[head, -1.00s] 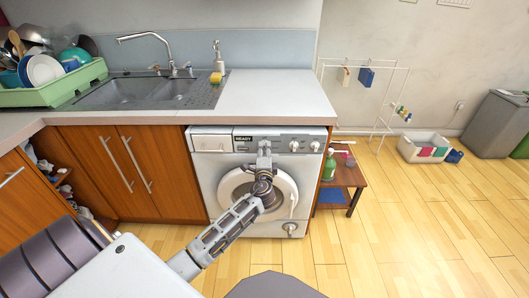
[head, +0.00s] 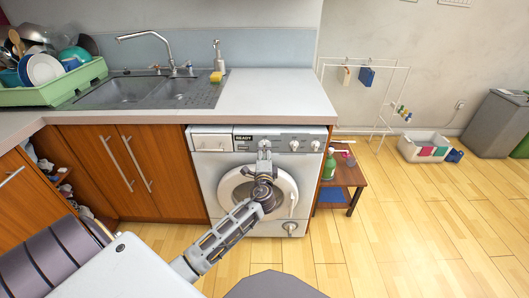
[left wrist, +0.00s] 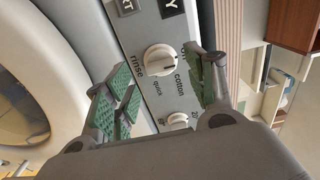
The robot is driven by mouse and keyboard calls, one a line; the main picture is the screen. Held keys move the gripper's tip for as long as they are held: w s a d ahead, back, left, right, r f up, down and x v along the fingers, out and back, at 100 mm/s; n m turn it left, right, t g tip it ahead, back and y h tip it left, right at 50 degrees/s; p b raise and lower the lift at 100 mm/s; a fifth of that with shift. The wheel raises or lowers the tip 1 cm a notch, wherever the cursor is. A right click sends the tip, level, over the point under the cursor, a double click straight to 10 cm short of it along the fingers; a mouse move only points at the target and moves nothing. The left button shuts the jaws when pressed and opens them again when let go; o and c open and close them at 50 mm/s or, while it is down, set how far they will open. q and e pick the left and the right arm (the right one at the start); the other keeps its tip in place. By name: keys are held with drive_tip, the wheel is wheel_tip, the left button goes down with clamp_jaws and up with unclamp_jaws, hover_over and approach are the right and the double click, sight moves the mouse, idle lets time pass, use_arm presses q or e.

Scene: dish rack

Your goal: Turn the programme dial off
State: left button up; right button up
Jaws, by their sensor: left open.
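The washing machine (head: 210,175) stands under the counter with its control panel along the top. In the left wrist view the white programme dial (left wrist: 160,58) sits on the grey panel, with "rinse", "quick" and "cotton" printed around it. Its mark appears to point towards the "cotton" side. My left gripper (head: 264,152) is in front of the panel and hides part of it in the head view. In the left wrist view the left gripper (left wrist: 163,78) is open, its green-padded fingers to either side of the dial, with no contact visible. My right gripper is not in view.
A smaller knob (left wrist: 178,118) is close to the dial. More knobs (head: 294,146) are to the right on the panel. A small wooden table (head: 345,176) with a green bottle (head: 329,166) stands beside the machine. The counter (head: 275,95) above overhangs the panel.

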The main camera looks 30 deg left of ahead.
use_arm(q)
drive_tip(key=v, duration=1)
drive_tip(key=shift+a, duration=0.1)
idle(0.6)
drive_tip(key=s+d+f+n+g+h, duration=0.2)
drive_tip(key=s+f+n+g, duration=0.15)
drive_tip(key=f, duration=0.55)
drive_tip(key=s+d+f+n+g+h, duration=0.1)
drive_tip(key=s+f+n+g+h, duration=0.2)
drive_tip(key=f, duration=0.7)
drive_tip(key=s+d+f+n+g+h, duration=0.1)
drive_tip(key=s+d+f+g+h, duration=0.1)
drive_tip(key=s+d+f, duration=0.4)
drive_tip(key=s+d+f+n+g+h+p, duration=0.1)
drive_tip(key=s+d+f+g+h, duration=0.2)
drive_tip(key=s+f, duration=0.6)
drive_tip(key=s+d+g, duration=0.2)
drive_tip(key=s, duration=0.1)
drive_tip(key=shift+s+d+f+n, duration=0.15)
drive_tip(key=shift+s+d+n, duration=0.15)
drive_tip(key=shift+d+n, duration=0.1)
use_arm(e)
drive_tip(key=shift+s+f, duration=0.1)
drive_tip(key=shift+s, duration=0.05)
use_arm(q)
drive_tip(key=shift+f+p, duration=0.1)
drive_tip(key=shift+p, duration=0.3)
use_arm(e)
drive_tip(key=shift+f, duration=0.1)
